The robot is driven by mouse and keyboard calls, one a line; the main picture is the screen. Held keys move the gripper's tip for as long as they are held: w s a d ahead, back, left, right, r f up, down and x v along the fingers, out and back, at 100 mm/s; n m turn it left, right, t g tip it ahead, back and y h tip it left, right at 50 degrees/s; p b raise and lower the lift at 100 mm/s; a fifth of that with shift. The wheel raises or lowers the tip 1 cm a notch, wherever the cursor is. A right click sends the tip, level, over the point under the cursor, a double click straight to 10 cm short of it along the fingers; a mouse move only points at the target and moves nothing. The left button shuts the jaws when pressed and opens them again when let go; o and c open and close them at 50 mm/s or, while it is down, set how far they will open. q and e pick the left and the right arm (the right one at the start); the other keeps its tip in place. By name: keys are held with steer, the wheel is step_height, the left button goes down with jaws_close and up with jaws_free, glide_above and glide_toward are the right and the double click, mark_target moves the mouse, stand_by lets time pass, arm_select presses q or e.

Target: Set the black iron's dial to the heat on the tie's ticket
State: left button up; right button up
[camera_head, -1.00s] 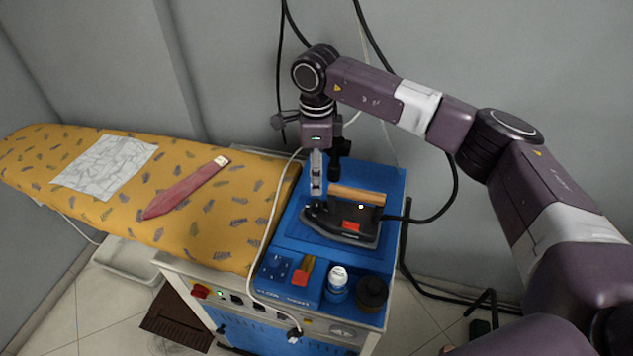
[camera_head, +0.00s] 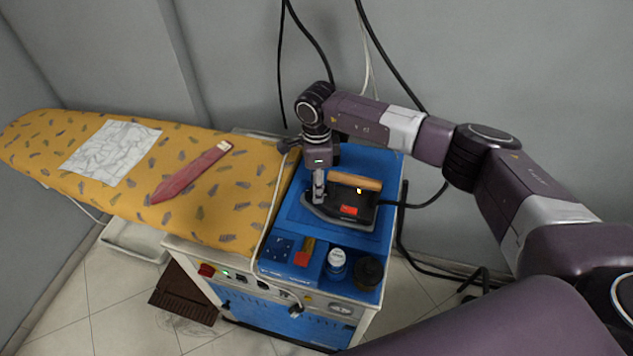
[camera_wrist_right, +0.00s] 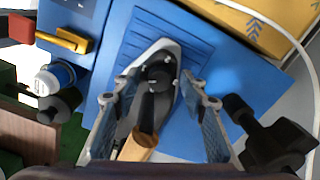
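The black iron (camera_head: 346,208) with a wooden handle (camera_head: 355,181) stands on a blue rest on the press unit. In the right wrist view the iron's round black dial (camera_wrist_right: 160,76) shows between my fingers; its markings are too small to read. My right gripper (camera_head: 319,197) is down at the iron's left end. In the wrist view its fingers (camera_wrist_right: 157,90) are spread on either side of the dial, with gaps. The red tie (camera_head: 190,174) lies on the ironing board, with a small pale ticket (camera_head: 224,146) at its upper end, unreadable here. My left gripper is out of view.
The yellow patterned ironing board (camera_head: 235,195) carries a white marbled cloth (camera_head: 112,152). A white-capped bottle (camera_head: 336,262) and a dark round container (camera_head: 368,272) stand at the unit's front. A pale cord (camera_head: 268,215) runs along its left side; the iron's black cord leads right.

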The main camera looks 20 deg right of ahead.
steer(key=shift+c, duration=0.3)
jaws_close()
steer(key=shift+f+m+b, duration=0.15)
steer(key=shift+m+b, duration=0.95)
steer(key=shift+b, duration=0.1)
steer(key=shift+m+b, duration=0.6)
steer(key=shift+m, duration=0.5)
steer(key=shift+r, duration=0.2)
steer(key=shift+o, duration=0.3)
jaws_free()
